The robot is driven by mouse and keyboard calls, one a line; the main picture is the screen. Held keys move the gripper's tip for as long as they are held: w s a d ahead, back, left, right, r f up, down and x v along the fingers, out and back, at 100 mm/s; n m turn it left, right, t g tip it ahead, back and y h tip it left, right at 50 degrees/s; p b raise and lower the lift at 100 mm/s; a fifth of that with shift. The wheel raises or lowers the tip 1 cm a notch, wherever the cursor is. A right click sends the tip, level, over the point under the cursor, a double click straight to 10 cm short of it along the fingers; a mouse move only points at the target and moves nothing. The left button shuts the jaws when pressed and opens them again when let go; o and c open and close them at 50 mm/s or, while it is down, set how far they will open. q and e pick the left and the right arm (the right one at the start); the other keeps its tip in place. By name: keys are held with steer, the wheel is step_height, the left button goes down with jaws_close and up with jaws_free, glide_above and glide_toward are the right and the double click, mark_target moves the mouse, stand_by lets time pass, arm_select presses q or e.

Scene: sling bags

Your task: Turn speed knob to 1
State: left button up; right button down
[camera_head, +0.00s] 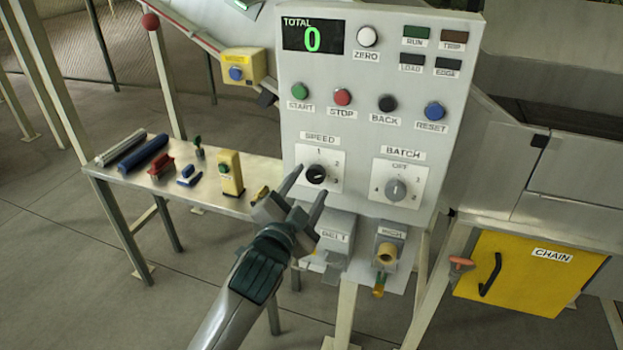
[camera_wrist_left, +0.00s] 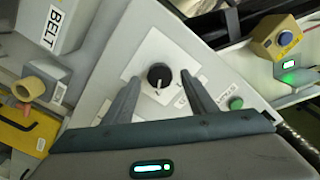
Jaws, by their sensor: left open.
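The speed knob (camera_head: 316,174) is black with a pale pointer mark, on a white plate marked 1, 2 and 3 under the SPEED label (camera_head: 320,138). The 1 is at the top of the plate. The knob also shows in the left wrist view (camera_wrist_left: 159,76), its pale mark towards the bottom of that picture; I cannot surely tell which number it points at. My left gripper (camera_head: 306,185) is open in front of the plate. In the wrist view its fingers lie either side of the line to the knob, apparently short of it. My right gripper is not in view.
The batch knob (camera_head: 396,189) is to the right on the same panel. Several push buttons, including green START (camera_head: 299,91), sit above. The belt box (camera_head: 335,236) and a brass-coloured knob (camera_head: 387,253) are below. A side table (camera_head: 222,200) with small items stands left.

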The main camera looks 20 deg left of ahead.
mark_target(316, 175)
arm_select(q)
steer(key=shift+w, duration=1.2)
steer(key=c, duration=1.1)
steer(key=shift+o, duration=0.2)
steer(key=shift+n+p, duration=0.4)
steer(key=shift+p, duration=0.05)
steer(key=shift+d+n+p, duration=0.1)
steer(key=shift+n+p, duration=0.65)
steer(key=shift+n, duration=0.45)
steer(key=n+p, duration=0.2)
steer(key=n, duration=0.1)
steer(key=shift+n, duration=0.3)
steer(key=n+p, duration=0.2)
steer(key=n, duration=0.2)
steer(key=shift+n+p, duration=0.4)
steer(key=shift+f, duration=0.1)
steer(key=shift+n, duration=0.3)
